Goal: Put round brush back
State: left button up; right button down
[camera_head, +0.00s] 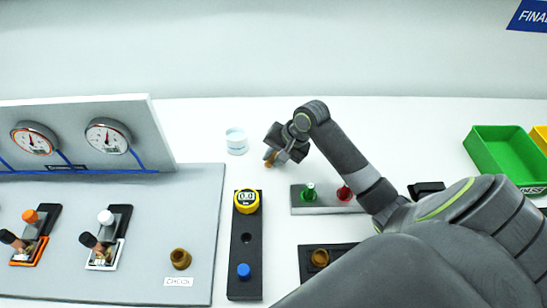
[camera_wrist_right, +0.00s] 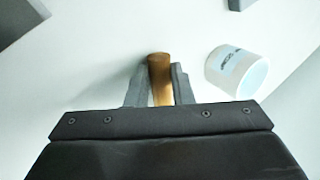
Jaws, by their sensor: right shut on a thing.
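My right gripper (camera_head: 273,156) is shut on a brown, rod-like thing, which looks like the round brush (camera_wrist_right: 160,78). In the right wrist view the brown rod stands between the two fingers (camera_wrist_right: 158,85); its bristles cannot be made out. In the head view only a small orange-brown end of the brush (camera_head: 269,161) shows below the fingertips. A white cup with a pale blue band (camera_head: 236,141) stands just left of the gripper, apart from it. It also shows in the right wrist view (camera_wrist_right: 237,70), to the right of the brush. My left gripper is not in view.
A black strip (camera_head: 246,230) bears a yellow digital gauge (camera_head: 246,201) and a blue knob (camera_head: 243,271). A grey block (camera_head: 319,208) holds green and red pieces. A gauge panel (camera_head: 165,135) stands left; a green bin (camera_head: 500,152) stands right. White table lies clear around the cup.

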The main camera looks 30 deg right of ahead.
jog(key=c, duration=1.2)
grip_release()
jog(key=shift+a, duration=0.1)
jog(key=shift+s+f, duration=0.1)
jog(key=shift+f, duration=0.05)
jog(key=v, duration=1.7)
jog(key=shift+r, duration=0.45)
